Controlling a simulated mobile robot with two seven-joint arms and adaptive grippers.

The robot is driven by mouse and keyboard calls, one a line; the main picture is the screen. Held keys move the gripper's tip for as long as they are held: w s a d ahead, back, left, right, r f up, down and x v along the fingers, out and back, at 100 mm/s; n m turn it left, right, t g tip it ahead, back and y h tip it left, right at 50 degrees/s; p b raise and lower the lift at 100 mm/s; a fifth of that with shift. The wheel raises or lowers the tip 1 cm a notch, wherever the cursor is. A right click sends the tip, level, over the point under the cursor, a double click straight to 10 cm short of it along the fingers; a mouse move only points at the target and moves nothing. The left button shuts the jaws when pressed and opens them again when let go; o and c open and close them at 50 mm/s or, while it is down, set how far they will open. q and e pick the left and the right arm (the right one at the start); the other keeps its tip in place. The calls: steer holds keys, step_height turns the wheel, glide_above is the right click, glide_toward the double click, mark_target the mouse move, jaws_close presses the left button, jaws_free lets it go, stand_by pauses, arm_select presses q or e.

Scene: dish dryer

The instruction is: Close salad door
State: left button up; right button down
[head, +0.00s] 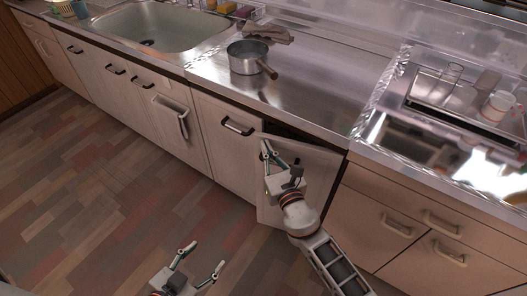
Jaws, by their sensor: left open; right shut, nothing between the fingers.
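A cabinet door (318,180) under the counter, right of a closed door (203,135) with a dark handle, stands partly open. A dark gap shows along its top edge, below the counter. My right gripper (266,152) is shut and empty at the door's upper left part. I cannot tell whether its fingers touch the door. My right arm covers part of the door's lower half. My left gripper (205,258) is open and empty, low in the picture over the floor, apart from the cabinets.
A saucepan (245,57) stands on the steel counter (300,85) above. A sink (160,30) is at the upper left. Glasses (447,75) stand at the right. The wooden floor (110,190) at left is clear.

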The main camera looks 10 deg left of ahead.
mark_target(273, 136)
steer(key=shift+h, duration=0.3)
steer(key=w, duration=0.3)
steer(key=w+b, duration=0.1)
steer(key=shift+w+d+f, duration=0.1)
steer(key=shift+w+d, duration=0.2)
steer(key=shift+d, duration=0.05)
steer(key=shift+w, duration=0.45)
arm_select(q)
steer(key=shift+w+r, duration=0.15)
steer(key=shift+w, duration=0.15)
arm_select(e)
steer(key=shift+w+d, duration=0.1)
steer(key=shift+w, duration=0.1)
arm_select(q)
steer(key=shift+s, duration=0.1)
steer(key=shift+a, duration=0.1)
arm_select(e)
steer(key=shift+s, duration=0.1)
